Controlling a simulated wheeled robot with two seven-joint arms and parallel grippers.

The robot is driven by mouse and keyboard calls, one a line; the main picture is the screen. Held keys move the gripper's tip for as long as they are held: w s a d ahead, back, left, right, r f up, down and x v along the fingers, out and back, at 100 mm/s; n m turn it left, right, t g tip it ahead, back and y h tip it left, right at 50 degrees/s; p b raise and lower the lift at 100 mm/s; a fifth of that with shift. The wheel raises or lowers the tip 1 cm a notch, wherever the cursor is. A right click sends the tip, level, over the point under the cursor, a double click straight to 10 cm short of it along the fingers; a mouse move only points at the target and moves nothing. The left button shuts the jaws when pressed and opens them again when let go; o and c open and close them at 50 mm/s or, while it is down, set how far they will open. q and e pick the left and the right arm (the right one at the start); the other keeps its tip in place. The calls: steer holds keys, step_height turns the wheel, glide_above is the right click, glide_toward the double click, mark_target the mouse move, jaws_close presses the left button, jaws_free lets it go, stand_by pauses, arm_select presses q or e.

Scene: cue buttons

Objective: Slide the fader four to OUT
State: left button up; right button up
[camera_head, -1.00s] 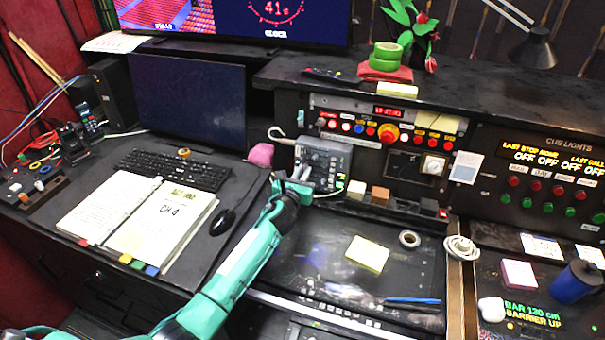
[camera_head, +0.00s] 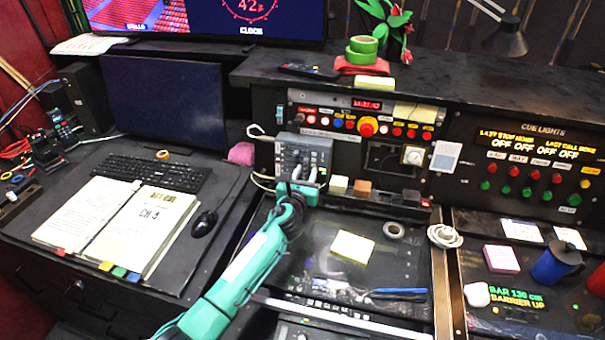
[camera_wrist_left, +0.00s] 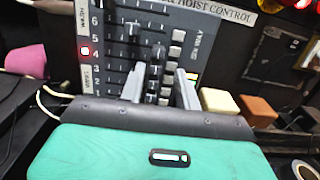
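The grey fader box (camera_head: 302,153) stands upright on the console front. In the left wrist view it fills the upper middle (camera_wrist_left: 115,45), with slots beside a column of printed numbers and a red light (camera_wrist_left: 85,51) near the 4. Dark fader knobs (camera_wrist_left: 158,52) show there. My left gripper (camera_wrist_left: 160,88) is right at the lower part of the box, its two pale fingers apart with small knobs between them. I cannot tell whether they touch a knob, nor read which fader is number four or where OUT is marked. The gripper also shows in the head view (camera_head: 308,181). My right gripper is not in view.
White (camera_head: 338,185) and brown (camera_head: 362,188) blocks stand just right of the gripper. A pink object (camera_head: 242,153) and a cable lie left of the box. A yellow note pad (camera_head: 352,247) and tape roll (camera_head: 393,230) lie on the desk below.

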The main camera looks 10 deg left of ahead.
arm_select(q)
steer(key=shift+s+a, duration=0.1)
steer(key=shift+s, duration=0.3)
steer(key=s+b, duration=0.1)
steer(key=s, duration=1.2)
steer(key=shift+a, duration=0.15)
